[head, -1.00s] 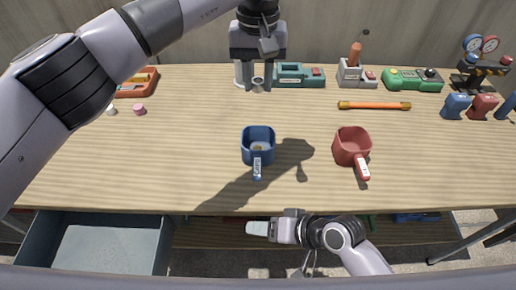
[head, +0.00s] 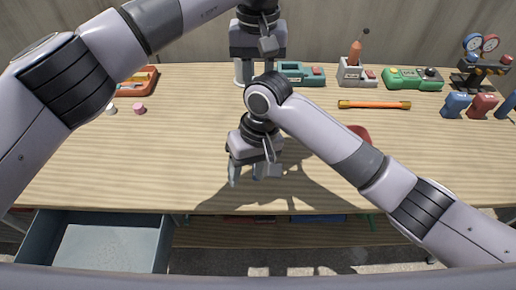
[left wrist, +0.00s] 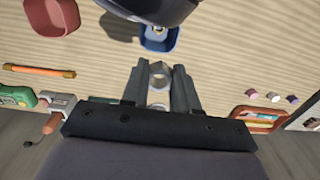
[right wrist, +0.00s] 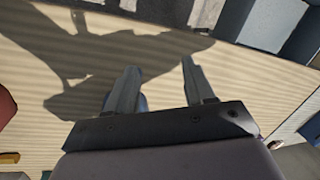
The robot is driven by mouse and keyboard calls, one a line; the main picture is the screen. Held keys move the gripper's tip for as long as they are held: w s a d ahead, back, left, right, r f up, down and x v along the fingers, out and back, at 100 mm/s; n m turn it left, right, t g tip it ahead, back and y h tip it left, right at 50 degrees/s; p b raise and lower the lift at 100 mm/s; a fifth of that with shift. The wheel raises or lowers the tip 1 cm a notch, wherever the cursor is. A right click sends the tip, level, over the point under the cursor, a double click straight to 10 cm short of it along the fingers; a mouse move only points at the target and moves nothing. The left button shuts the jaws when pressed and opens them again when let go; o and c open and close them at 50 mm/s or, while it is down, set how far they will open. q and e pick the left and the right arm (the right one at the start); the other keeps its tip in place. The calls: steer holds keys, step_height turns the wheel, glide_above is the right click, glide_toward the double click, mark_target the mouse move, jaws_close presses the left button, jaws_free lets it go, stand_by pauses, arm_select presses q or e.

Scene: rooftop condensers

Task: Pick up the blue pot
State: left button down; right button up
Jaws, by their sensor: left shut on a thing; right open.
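The blue pot shows in the left wrist view (left wrist: 158,40), on the wooden table, partly covered by a dark arm part. In the head view my right gripper hides most or all of it. My right gripper (head: 251,173) is open and points down over the table at the pot's place. A sliver of blue pot (right wrist: 142,103) shows beside its left finger in the right wrist view; I cannot tell whether they touch. My left gripper (head: 257,79), above the back of the table, is shut on a small metal ring-like piece (left wrist: 158,72).
A red pot (head: 361,132) is mostly hidden behind my right arm. An open drawer (head: 168,245) is at front left. The left table middle is clear.

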steer(key=w+m, duration=0.1)
steer(key=w+d+m+h, duration=0.1)
steer(key=w+m, duration=0.1)
steer(key=w+m+t+h, duration=0.1)
steer(key=w+m, duration=0.1)
steer(key=shift+d+r, duration=0.1)
steer(key=shift+d, duration=0.15)
steer(key=f, duration=0.7)
steer(key=shift+w+d+f, duration=0.25)
jaws_close()
steer(key=shift+r, duration=0.1)
